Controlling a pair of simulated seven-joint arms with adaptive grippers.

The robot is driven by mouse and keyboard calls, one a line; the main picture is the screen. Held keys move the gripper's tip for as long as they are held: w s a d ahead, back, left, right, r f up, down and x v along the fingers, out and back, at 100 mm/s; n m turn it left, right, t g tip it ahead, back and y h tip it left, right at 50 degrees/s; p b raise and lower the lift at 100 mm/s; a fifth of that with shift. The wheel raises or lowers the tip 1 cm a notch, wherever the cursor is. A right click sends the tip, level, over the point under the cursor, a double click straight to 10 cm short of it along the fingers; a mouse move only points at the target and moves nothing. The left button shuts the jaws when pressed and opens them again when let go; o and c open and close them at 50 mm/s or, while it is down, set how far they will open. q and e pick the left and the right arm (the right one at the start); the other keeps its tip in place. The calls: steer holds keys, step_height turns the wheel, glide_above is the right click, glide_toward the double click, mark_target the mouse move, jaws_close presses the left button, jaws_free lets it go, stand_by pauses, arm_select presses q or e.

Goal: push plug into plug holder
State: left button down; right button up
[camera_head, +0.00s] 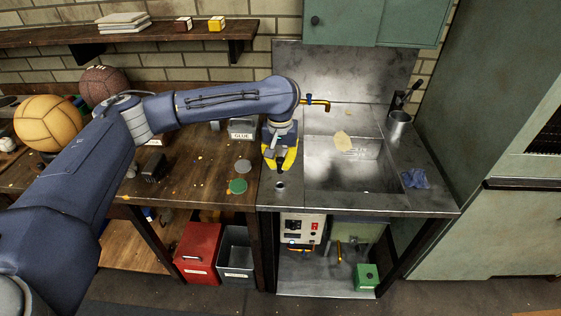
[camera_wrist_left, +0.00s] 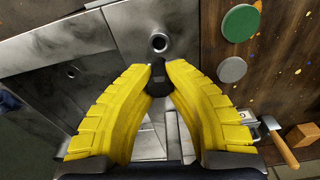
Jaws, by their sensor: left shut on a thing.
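The plug (camera_wrist_left: 157,80) is a small black piece between the yellow fingertips of my left gripper (camera_wrist_left: 158,72) in the left wrist view. In the head view my left gripper (camera_head: 281,170) points down over the metal counter, left of the sink, and is shut on the plug. The plug holder (camera_wrist_left: 159,43) appears as a round hole with a light rim in the metal counter. It also shows in the head view (camera_head: 280,185), close to the fingertips. The plug is apart from the hole in the wrist view. My right gripper is not in view.
The sink basin (camera_head: 335,179) lies to the right, with a blue cloth (camera_head: 415,178) and a metal cup (camera_head: 398,124) beyond it. A green disc (camera_head: 237,186) and a grey disc (camera_head: 243,166) lie on the wooden bench to the left. A glue box (camera_head: 242,129) stands behind them.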

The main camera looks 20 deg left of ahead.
mark_target(280, 173)
arm_select(q)
steer(key=shift+f, duration=2.25)
steer(key=shift+f, duration=1.5)
stand_by(2.2)
steer(key=c, duration=1.4)
jaws_free()
steer(key=r, duration=1.2)
steer(key=shift+s, duration=0.35)
steer(key=shift+d, duration=0.1)
